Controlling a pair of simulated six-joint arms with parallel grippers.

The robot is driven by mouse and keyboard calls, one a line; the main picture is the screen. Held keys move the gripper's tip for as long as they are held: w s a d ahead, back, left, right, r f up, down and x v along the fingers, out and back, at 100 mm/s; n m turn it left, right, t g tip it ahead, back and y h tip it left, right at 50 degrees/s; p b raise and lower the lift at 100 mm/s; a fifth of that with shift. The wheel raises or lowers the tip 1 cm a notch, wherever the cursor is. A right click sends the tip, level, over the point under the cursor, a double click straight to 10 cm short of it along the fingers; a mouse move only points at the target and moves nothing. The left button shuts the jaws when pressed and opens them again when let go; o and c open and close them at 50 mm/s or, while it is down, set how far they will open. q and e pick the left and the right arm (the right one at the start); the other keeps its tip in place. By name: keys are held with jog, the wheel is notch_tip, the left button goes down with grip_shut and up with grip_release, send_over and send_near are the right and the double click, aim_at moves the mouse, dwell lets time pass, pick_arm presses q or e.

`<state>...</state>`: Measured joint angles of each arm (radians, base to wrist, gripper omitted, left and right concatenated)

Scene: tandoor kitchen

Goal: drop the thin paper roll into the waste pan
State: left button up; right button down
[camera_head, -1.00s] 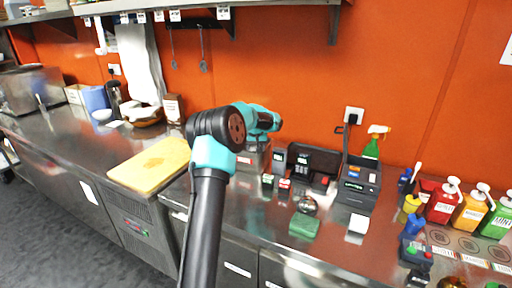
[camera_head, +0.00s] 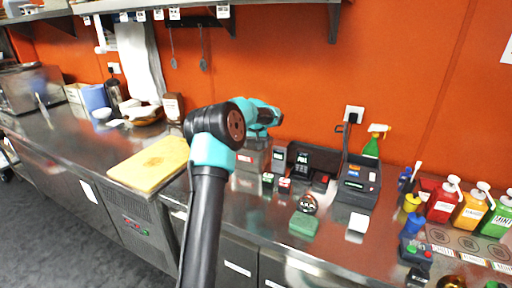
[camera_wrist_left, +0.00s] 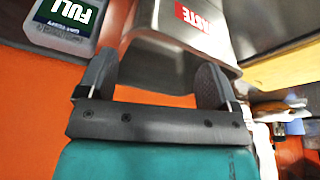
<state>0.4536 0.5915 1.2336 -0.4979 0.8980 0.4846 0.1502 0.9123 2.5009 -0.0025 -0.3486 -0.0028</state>
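The metal waste pan (camera_head: 250,160) with a red label stands against the orange wall in the head view, just below my left gripper (camera_head: 272,115). The waste pan (camera_wrist_left: 172,18) also fills the top middle of the left wrist view, with its label partly cut off. In that view the two dark fingers of my left gripper (camera_wrist_left: 154,78) are spread apart, with nothing visible between them. I cannot make out a thin paper roll in either view; part of the pan is hidden. My right gripper is not in view.
A grey container labelled FULL (camera_wrist_left: 66,18) stands beside the pan. A black printer (camera_head: 358,182), a green block (camera_head: 303,224) and a white pad (camera_head: 358,223) lie to the right. Coloured bottles (camera_head: 442,201) crowd the far right. A cutting board (camera_head: 150,164) lies left.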

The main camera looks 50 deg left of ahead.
pick_arm(q)
jog(key=v, duration=1)
jog(key=shift+r, duration=0.4)
jog(key=shift+s, duration=0.1)
